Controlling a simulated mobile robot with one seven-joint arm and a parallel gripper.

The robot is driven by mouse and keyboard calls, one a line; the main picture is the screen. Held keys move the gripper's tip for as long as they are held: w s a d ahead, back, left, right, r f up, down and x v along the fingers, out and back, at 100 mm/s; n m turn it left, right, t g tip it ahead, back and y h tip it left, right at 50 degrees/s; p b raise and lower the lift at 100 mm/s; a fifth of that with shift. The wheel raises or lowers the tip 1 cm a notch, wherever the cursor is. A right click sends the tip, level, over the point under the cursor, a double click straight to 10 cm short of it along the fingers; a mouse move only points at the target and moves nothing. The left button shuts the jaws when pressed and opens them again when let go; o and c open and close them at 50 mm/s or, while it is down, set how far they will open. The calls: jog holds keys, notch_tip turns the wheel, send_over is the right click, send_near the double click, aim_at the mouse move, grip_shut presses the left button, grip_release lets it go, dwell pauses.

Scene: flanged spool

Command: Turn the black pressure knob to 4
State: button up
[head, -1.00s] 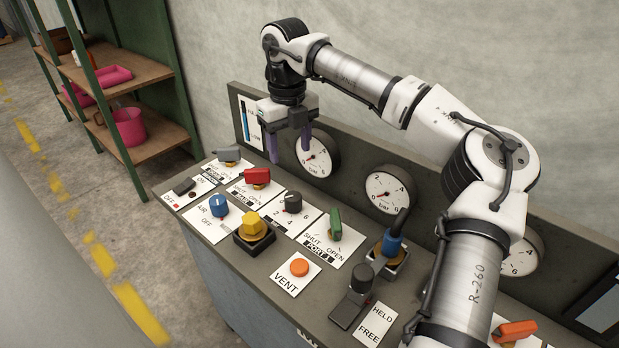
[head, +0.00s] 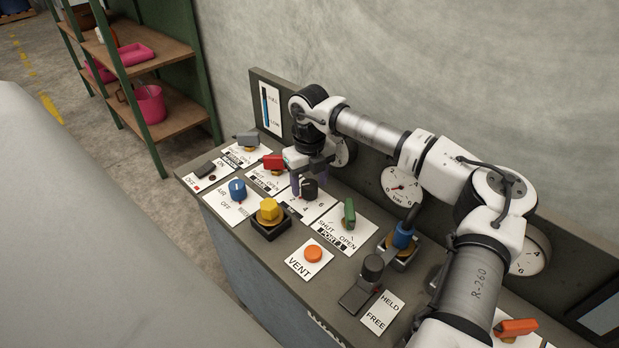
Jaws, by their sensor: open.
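The black pressure knob (head: 310,190) stands on a white plate on the sloping panel, between the red lever and the green handle. The figures 4 and 6 show on its plate; the rest of the scale is partly hidden, and I cannot read the pointer. My gripper (head: 309,184) is open, pointing down, with its purple fingers right at the knob. One finger is at the knob's left; the other is mostly hidden. I cannot tell whether they touch it.
The red lever (head: 273,162), yellow knob (head: 268,210), green handle (head: 349,213) and blue knob (head: 237,190) stand close around. The orange vent button (head: 313,254) is in front. A gauge (head: 401,186) is on the back board; another is partly behind my arm.

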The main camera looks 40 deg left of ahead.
jog(key=shift+f, duration=0.1)
jog(key=c, duration=1)
jog(key=n+b, duration=0.2)
jog(key=shift+f+n+b, duration=0.15)
jog(key=shift+n+b, duration=0.15)
jog(key=shift+b, duration=0.05)
jog(key=n+b, duration=0.1)
jog(key=n, duration=0.1)
jog(key=shift+n+b, duration=0.3)
jog(key=shift+b, duration=0.05)
jog(key=n+b, duration=0.2)
jog(key=n, duration=0.4)
jog(key=shift+r, duration=0.2)
jog(key=shift+n, duration=0.4)
